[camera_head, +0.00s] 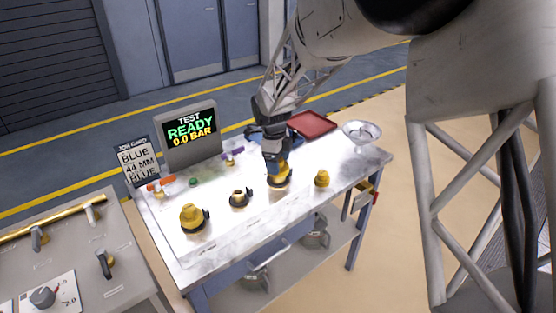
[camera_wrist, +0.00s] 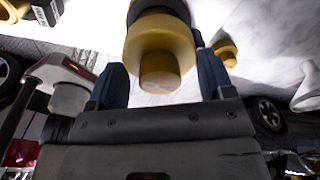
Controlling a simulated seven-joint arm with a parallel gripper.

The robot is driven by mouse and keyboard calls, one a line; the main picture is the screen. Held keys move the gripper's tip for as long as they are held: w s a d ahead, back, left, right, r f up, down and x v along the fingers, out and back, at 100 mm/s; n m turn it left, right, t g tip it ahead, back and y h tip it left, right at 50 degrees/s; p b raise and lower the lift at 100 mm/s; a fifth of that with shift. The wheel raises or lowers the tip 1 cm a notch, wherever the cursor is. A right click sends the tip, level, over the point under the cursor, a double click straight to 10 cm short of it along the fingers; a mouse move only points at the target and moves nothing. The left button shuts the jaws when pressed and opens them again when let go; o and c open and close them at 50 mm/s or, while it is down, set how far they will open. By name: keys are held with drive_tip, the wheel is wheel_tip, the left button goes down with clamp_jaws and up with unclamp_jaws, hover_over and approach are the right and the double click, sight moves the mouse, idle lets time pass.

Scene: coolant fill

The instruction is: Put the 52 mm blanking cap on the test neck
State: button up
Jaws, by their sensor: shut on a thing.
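My gripper (camera_head: 277,160) is over the middle right of the white bench in the head view, pointing down, shut on a yellow cap (camera_head: 280,177). In the wrist view the cap (camera_wrist: 160,55) sits between the two blue-grey fingers of my gripper (camera_wrist: 161,80), its round knob facing the camera. A dark ring (camera_wrist: 158,8) shows just beyond the cap; I cannot tell whether the cap is seated on it. A smaller yellow cap (camera_head: 322,178) stands to the right. A small neck with a dark collar (camera_head: 239,198) stands to the left. No size marking is readable on the caps.
A larger yellow piece with a black clamp (camera_head: 193,218) stands at the front left. A display (camera_head: 190,132) reads TEST READY 0.0 BAR; a job card (camera_head: 138,160) reads BLUE 44 MM BLUE. A red tray (camera_head: 312,124) and a metal funnel (camera_head: 362,134) are at the back right.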

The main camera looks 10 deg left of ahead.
drive_tip(key=shift+f, duration=1)
drive_tip(key=o, duration=0.9)
drive_tip(key=shift+w+a+r, duration=0.1)
drive_tip(key=shift+a+r, duration=0.05)
drive_tip(key=shift+r, duration=1.15)
drive_tip(key=shift+s+a+r, duration=0.1)
drive_tip(key=shift+a+r, duration=0.05)
drive_tip(key=shift+r, duration=1.15)
drive_tip(key=shift+w+a+r, duration=0.1)
drive_tip(key=shift+a+r, duration=0.05)
drive_tip(key=shift+r, duration=1.15)
